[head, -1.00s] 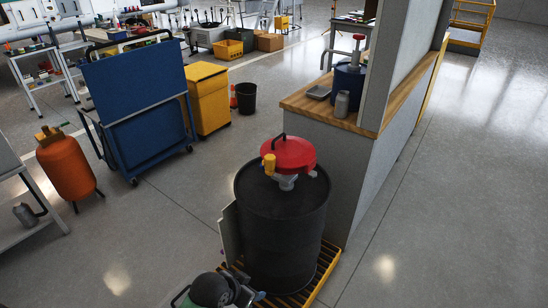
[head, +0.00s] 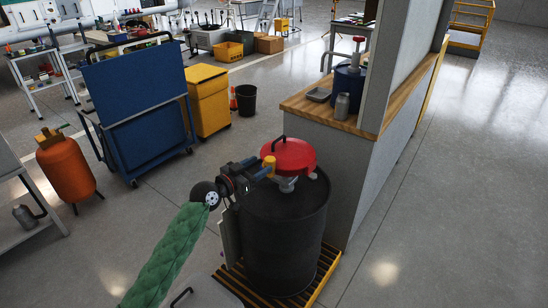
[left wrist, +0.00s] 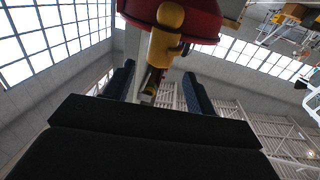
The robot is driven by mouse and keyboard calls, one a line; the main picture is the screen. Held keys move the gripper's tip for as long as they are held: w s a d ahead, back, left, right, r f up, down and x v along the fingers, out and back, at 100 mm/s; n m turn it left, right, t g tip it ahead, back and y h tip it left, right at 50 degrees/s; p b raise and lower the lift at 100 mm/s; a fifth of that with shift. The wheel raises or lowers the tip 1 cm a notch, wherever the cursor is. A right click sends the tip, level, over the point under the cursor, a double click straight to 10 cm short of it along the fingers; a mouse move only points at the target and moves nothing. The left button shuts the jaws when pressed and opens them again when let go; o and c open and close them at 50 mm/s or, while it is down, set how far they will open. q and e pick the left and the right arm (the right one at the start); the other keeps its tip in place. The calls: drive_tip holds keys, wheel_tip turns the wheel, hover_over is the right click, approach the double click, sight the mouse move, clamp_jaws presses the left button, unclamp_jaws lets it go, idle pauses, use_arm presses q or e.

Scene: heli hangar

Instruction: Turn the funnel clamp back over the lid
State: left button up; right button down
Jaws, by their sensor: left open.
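The red funnel lid (head: 293,153) with a black handle sits on top of the black drum (head: 285,235). The yellow funnel clamp (head: 269,161) stands at the lid's left front edge. In the left wrist view, the clamp (left wrist: 165,38) rises in front of the lid (left wrist: 195,22), its lower part between the fingers in the picture. My left gripper (head: 260,173) is at the clamp's left, its fingers pointing at it. In the left wrist view, my left gripper (left wrist: 160,82) is open with a gap between its fingers; I cannot tell whether they touch the clamp. My right gripper is out of view.
The drum stands on a yellow slatted pallet (head: 325,262). A grey partition with a wooden counter (head: 325,112) rises close on the right. A blue panel cart (head: 140,110) and an orange gas cylinder (head: 68,170) stand to the left. The floor between is clear.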

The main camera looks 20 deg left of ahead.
sight(266, 161)
use_arm(q)
drive_tip(key=p+x, duration=0.1)
drive_tip(key=x, duration=0.5)
drive_tip(key=shift+w+d+r+p, duration=0.15)
drive_tip(key=shift+w+p, duration=0.1)
drive_tip(key=shift+p, duration=0.15)
drive_tip(key=shift+w+d, duration=0.3)
drive_tip(key=shift+w, duration=0.15)
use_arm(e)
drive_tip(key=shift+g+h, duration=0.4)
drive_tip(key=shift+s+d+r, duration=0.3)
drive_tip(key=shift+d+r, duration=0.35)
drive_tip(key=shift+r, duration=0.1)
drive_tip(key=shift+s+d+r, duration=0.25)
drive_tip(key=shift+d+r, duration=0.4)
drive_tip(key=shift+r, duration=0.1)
